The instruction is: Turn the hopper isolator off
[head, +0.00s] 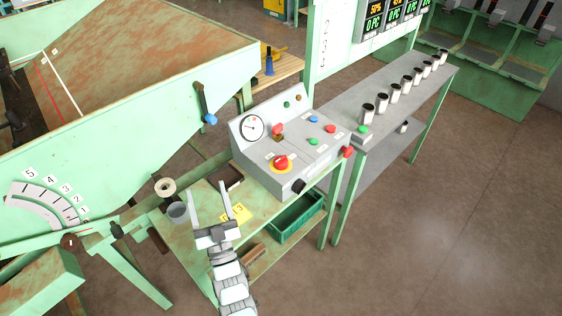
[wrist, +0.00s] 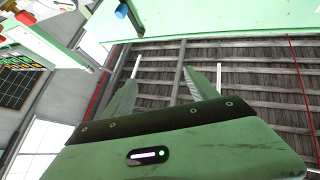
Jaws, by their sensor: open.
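A grey control box (head: 276,150) stands on the green bench in the head view. On its sloped front is a red rotary knob on a yellow disc (head: 281,163), which looks like an isolator switch. Above it sits another red-topped control (head: 277,130) with a brown base. The labels are too small to read, so I cannot tell which is the hopper isolator. My gripper (head: 208,184) is open and empty, to the left of the box and apart from it.
The box also carries a dial gauge (head: 252,127), green and blue buttons, and a red button (head: 347,151) on its right side. A tape roll (head: 165,187), a grey cup (head: 178,211) and yellow notes (head: 235,214) lie on the bench. The hopper (head: 130,140) fills the left.

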